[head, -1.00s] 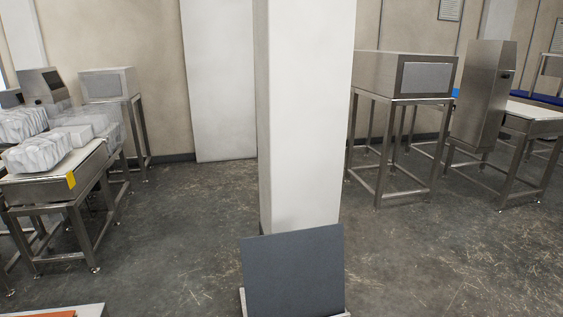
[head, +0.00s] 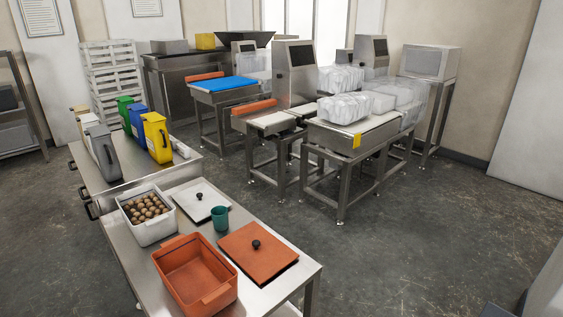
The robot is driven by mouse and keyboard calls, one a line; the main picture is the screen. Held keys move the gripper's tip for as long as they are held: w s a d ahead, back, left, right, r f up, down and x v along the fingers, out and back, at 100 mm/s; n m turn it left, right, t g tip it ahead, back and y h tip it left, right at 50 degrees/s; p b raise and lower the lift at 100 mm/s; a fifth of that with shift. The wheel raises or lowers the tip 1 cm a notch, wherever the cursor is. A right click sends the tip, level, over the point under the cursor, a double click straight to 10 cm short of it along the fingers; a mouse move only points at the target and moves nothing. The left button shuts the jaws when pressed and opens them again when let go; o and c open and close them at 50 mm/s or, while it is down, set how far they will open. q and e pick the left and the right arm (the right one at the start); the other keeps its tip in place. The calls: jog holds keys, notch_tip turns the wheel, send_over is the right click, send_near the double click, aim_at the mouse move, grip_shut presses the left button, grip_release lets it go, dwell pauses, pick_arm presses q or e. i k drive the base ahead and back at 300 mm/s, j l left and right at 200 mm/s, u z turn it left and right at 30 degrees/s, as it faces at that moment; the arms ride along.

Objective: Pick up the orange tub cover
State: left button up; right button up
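The orange tub cover (head: 272,262) lies flat on the steel table in the head view, near the table's right end. It is a square lid with a black knob in its middle. An open, empty orange tub (head: 190,277) stands just left of it, nearer to me. Neither of my grippers shows in the head view.
A white tub (head: 150,231) of round brown items, a white cover (head: 203,200) with a black knob and a green cup (head: 220,218) share the table (head: 131,270). Several coloured containers stand on the counter behind. Open floor (head: 420,240) lies to the right.

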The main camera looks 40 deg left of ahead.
aim_at(259, 253)
jog(key=i+u, duration=0.2)
jog(key=u, duration=0.25)
jog(key=i+l+u, duration=0.15)
jog(key=u, duration=0.25)
jog(key=i+l+u, duration=0.15)
jog(key=u, duration=0.3)
jog(key=i+l+u, duration=0.15)
jog(key=u, duration=0.25)
jog(key=i+l+u, duration=0.15)
jog(key=u, duration=0.2)
jog(key=i+l+u, duration=0.1)
jog(key=u, duration=0.3)
jog(key=i+l+u, duration=0.15)
jog(key=l+u, duration=0.25)
jog(key=i+l+u, duration=0.1)
jog(key=l+u, duration=0.35)
